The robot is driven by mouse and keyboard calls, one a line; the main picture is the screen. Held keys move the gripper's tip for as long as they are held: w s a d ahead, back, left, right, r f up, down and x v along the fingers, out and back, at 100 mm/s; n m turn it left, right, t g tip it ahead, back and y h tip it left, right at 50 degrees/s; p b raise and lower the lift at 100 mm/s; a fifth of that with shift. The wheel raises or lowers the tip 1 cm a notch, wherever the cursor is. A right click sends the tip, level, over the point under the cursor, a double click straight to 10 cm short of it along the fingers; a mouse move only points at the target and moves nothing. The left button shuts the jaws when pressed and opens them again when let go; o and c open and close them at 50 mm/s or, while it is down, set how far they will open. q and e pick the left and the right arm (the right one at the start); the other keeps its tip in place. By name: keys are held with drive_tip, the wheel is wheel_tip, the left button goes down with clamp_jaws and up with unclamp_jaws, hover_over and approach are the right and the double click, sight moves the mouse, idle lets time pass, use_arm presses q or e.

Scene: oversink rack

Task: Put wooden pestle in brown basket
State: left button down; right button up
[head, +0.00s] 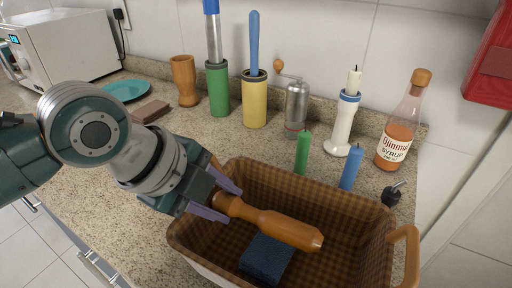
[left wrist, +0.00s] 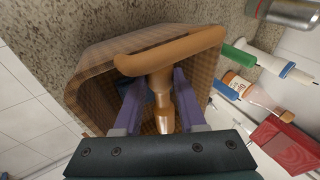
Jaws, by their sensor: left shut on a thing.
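The wooden pestle (head: 272,222) is orange-brown and lies nearly level, tilted down to the right, over the open top of the brown basket (head: 208,247). My left gripper (head: 222,200) is shut on the pestle near its left end, at the basket's left rim. In the left wrist view the pestle (left wrist: 161,95) sits between the two purple fingers (left wrist: 158,100), with the basket (left wrist: 88,92) behind it. I cannot tell whether the pestle touches the basket. My right gripper is not in view.
A blue sponge (head: 266,258) lies inside the basket. Green (head: 303,152) and blue (head: 350,168) candles, a syrup bottle (head: 402,125), a grinder (head: 297,105) and a candle holder (head: 344,120) stand behind it. A wooden cup (head: 185,80) stands further back left.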

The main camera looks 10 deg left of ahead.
use_arm(q)
drive_tip(key=shift+f+b, duration=0.3)
drive_tip(key=shift+f, duration=1.4)
drive_tip(key=shift+f, duration=0.3)
drive_tip(key=shift+c, duration=2.4)
unclamp_jaws()
drive_tip(key=shift+r, duration=0.1)
